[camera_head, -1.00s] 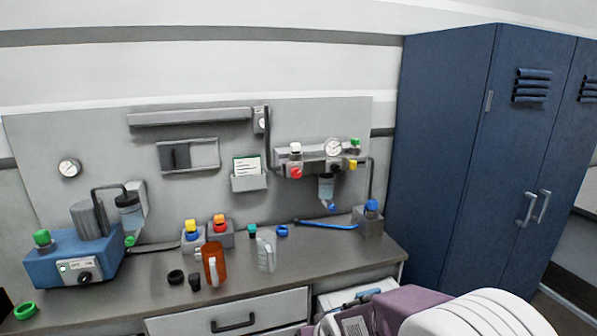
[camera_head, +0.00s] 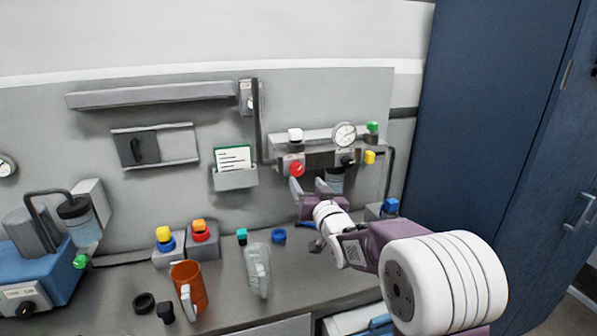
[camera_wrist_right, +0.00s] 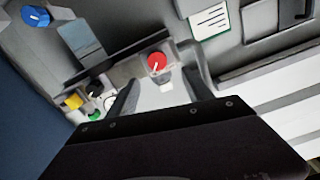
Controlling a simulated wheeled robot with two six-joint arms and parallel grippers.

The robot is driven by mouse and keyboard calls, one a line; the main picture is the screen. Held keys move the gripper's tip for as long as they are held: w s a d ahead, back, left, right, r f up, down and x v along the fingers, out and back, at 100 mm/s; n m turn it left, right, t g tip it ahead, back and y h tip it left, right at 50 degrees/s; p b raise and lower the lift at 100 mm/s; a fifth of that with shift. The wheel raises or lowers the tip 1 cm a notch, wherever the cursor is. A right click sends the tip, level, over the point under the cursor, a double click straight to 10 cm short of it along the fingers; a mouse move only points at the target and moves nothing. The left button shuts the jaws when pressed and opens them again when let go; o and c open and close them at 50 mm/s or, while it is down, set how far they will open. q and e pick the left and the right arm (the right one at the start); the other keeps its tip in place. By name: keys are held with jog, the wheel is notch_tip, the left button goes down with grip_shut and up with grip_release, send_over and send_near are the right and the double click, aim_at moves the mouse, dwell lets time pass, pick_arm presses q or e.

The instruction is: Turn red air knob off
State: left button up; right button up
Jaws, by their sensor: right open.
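The red air knob (camera_head: 297,169) sits on the front of the grey air unit (camera_head: 318,136) on the wall panel. My right gripper (camera_head: 308,184) is open just below and in front of it, with its fingers pointing toward the panel. In the right wrist view the red knob (camera_wrist_right: 157,62) shows beyond and roughly between the two open fingertips (camera_wrist_right: 163,80). No contact with the knob is visible. My left gripper is not in view.
On the air unit are a white knob (camera_head: 295,134), a pressure gauge (camera_head: 344,134), a green knob (camera_head: 372,127) and a yellow knob (camera_head: 369,157). A card holder (camera_head: 235,179) hangs to the left. An orange jug (camera_head: 188,283) and a clear jug (camera_head: 257,268) stand on the bench below.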

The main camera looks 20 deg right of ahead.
aim_at(298, 171)
jog(key=w, duration=0.2)
jog(key=w+p, duration=0.1)
jog(key=w, duration=0.2)
jog(key=w+p, duration=0.1)
jog(key=w, duration=0.2)
jog(key=shift+w+f, duration=0.1)
jog(key=shift+f, duration=0.25)
jog(key=shift+w+r, duration=0.1)
jog(key=shift+w, duration=0.3)
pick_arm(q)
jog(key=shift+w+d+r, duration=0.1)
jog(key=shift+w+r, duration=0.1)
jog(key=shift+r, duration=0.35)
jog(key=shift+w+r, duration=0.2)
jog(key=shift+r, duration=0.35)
pick_arm(e)
jog(key=shift+w, duration=0.15)
jog(key=shift+c, duration=0.3)
